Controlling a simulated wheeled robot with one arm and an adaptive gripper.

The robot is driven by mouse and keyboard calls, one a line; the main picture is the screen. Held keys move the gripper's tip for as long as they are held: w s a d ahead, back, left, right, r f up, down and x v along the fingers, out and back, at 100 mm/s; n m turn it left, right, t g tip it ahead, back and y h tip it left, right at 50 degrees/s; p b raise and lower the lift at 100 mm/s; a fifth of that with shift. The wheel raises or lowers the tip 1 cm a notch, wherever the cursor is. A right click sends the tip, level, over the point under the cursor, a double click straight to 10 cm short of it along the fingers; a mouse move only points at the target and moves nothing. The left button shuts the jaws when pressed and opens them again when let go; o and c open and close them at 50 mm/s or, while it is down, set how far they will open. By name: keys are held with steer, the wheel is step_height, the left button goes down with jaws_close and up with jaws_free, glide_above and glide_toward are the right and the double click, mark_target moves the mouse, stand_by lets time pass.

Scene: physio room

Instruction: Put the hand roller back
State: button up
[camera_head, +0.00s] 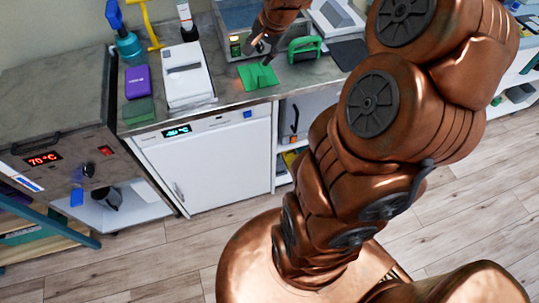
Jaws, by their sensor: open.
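My gripper (262,46) is at the top middle, pointing down at the counter, with its fingers apart and nothing seen between them. Just below it a small bright green piece (259,77) with a raised part lies at the counter's front edge. To its right stands a green arched handle (304,47) on a dark body. I cannot tell for sure which of these, if either, is the hand roller. I cannot tell whether my fingers touch the green piece.
The grey counter (232,86) also holds a white device (187,73), a purple box (138,82), a dark green box (138,111), a blue-teal bottle (127,43), a yellow stand (152,24) and a metal bath (232,18).

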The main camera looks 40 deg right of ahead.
steer(key=s+a+n+g, duration=0.4)
steer(key=s+a+n, duration=0.3)
steer(key=s+a, duration=0.65)
steer(key=s+a+f+n+g, duration=0.1)
steer(key=s+a+n+g, duration=0.2)
steer(key=s, duration=1.3)
steer(key=a+n, duration=0.3)
